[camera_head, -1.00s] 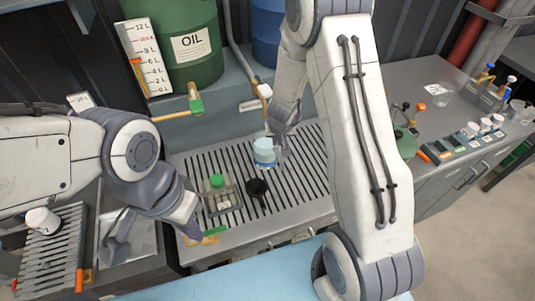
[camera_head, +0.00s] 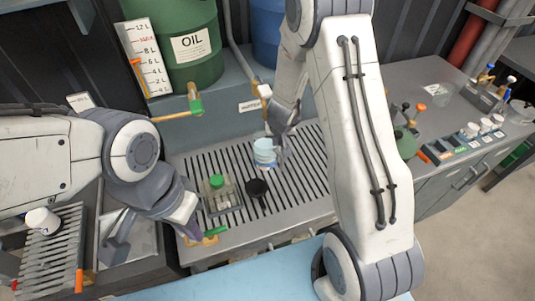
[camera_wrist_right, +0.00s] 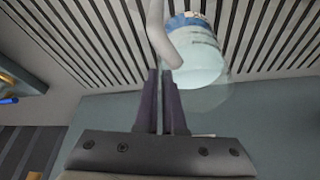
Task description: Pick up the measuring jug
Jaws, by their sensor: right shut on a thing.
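The measuring jug (camera_head: 264,152) is a clear vessel with pale blue contents, at the rack's back middle in the head view. It also shows in the right wrist view (camera_wrist_right: 200,62), with its pale curved handle coming down to the fingertips. My right gripper (camera_wrist_right: 167,80) is shut on the handle, beside the jug body. In the head view the right gripper (camera_head: 274,138) is partly hidden by its own wrist. I cannot tell exactly how far the jug is above the slats. My left gripper (camera_head: 196,236) is low at the rack's front left; its jaw opening is unclear.
A green oil drum (camera_head: 190,50) and a tap (camera_head: 194,100) stand behind. A counter with small valves (camera_head: 485,127) is at right.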

